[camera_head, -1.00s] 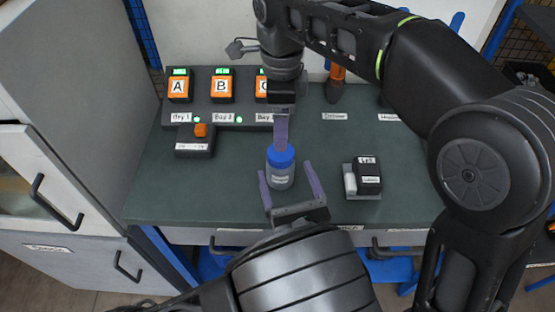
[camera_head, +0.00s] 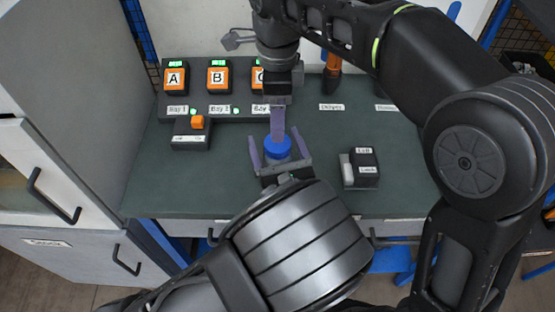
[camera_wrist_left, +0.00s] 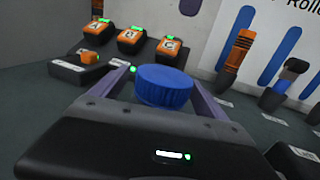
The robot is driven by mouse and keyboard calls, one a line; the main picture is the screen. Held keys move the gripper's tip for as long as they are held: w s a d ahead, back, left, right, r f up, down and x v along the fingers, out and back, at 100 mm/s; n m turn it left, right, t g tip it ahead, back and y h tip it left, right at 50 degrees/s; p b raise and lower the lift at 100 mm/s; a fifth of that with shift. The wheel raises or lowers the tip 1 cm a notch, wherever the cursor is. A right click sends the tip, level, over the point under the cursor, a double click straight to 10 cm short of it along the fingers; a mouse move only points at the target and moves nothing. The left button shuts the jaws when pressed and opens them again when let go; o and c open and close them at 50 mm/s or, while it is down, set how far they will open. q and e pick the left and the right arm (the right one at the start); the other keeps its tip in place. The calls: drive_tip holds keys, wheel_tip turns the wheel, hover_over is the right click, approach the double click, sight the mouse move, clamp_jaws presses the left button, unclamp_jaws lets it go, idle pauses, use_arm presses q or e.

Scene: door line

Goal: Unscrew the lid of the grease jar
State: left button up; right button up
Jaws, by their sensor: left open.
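The grease jar has a blue ribbed lid (camera_head: 278,147), and the lid is on it. The lid also shows in the left wrist view (camera_wrist_left: 165,84). The jar's pale body is mostly hidden behind my left gripper. My left gripper (camera_head: 275,134) is open, with one purple finger on each side of the jar and a gap on both sides. My right gripper (camera_head: 278,126) points down from above, its purple finger overlapping the lid's far edge in the head view. Whether it touches the lid cannot be told. No right finger shows in the left wrist view.
A panel with orange blocks marked A (camera_head: 174,78), B (camera_head: 218,77) and C stands at the back left. An orange-knobbed box (camera_head: 192,132) is in front of it. A black-and-white block (camera_head: 362,168) stands right of the jar. The green bench (camera_head: 150,190) is clear at front left.

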use_arm(q)
drive_tip(key=shift+c, duration=0.3)
clamp_jaws()
idle(0.7)
